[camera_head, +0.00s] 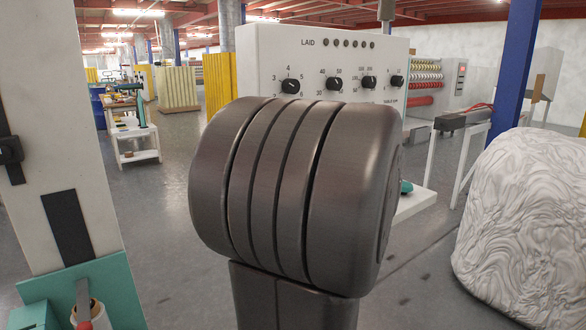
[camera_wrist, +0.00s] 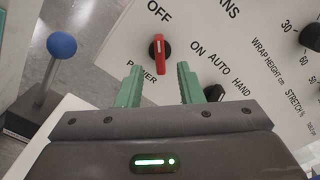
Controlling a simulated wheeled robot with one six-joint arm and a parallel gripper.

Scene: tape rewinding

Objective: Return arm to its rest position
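My gripper (camera_wrist: 159,72) shows in the wrist view with its two green fingers apart and nothing between them on their own surface. The fingers point at a white control panel (camera_wrist: 222,22). A red power switch (camera_wrist: 157,56) on that panel appears just beyond the fingertips, in the gap between them. Its white mark is at its top end, towards the word OFF. I cannot tell the exact distance from fingers to switch.
A blue ball-topped lever (camera_wrist: 61,46) stands left of the panel. A wrapped white bulk (camera_head: 525,215) stands at the right in the head view. A pale column (camera_head: 45,120) with a teal bracket is at the left. Grey floor (camera_head: 165,215) lies open between column and arm.

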